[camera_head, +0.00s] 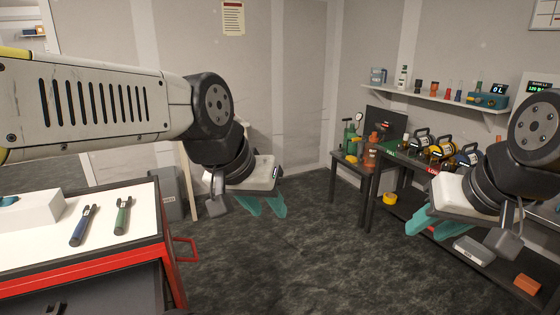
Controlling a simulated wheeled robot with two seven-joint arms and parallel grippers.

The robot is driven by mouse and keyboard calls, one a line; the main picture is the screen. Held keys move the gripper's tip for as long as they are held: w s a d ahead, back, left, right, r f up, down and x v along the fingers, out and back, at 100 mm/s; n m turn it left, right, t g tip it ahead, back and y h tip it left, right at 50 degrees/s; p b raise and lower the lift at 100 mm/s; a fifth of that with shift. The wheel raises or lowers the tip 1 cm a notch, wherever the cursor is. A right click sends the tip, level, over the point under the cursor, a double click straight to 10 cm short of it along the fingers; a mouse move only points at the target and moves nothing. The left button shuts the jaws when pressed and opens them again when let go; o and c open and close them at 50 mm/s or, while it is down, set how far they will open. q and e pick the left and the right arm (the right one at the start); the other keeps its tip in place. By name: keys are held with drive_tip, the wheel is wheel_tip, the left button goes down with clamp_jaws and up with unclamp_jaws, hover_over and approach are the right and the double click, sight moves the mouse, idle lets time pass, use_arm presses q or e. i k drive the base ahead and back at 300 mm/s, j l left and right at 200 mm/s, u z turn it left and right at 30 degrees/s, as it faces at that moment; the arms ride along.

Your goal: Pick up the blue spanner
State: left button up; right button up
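My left gripper (264,206) hangs over the floor to the right of the cabinet. Its two teal fingers are apart with nothing between them. My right gripper (432,224) is at the right, in front of the dark shelf bench. Its teal fingers overlap in this view, so its opening is unclear, and I see nothing held. Neither gripper touches a spanner.
A white box (32,214) sits left of the blue spanner. A red handle (186,249) sticks out from the cabinet's right side. The dark bench at the right holds several tools, and a yellow tape roll (390,198) sits low on it. The middle floor (300,260) is clear.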

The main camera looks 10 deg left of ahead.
sight(78, 233)
drive_tip(key=i+u, duration=0.2)
drive_tip(key=u, duration=0.25)
drive_tip(key=i+l+u, duration=0.1)
drive_tip(key=u, duration=0.35)
drive_tip(key=i+l+u, duration=0.2)
drive_tip(key=u, duration=0.3)
drive_tip(key=i+l+u, duration=0.25)
drive_tip(key=u, duration=0.2)
drive_tip(key=i+l+u, duration=0.1)
drive_tip(key=l+u, duration=0.2)
drive_tip(key=u, duration=0.15)
drive_tip(key=i+l+u, duration=0.2)
drive_tip(key=u, duration=0.25)
drive_tip(key=i+l+u, duration=0.15)
drive_tip(key=l+u, duration=0.25)
drive_tip(key=i+l+u, duration=0.15)
drive_tip(key=u, duration=0.3)
drive_tip(key=l+u, duration=0.85)
drive_tip(key=i+j, duration=0.05)
drive_tip(key=j, duration=0.05)
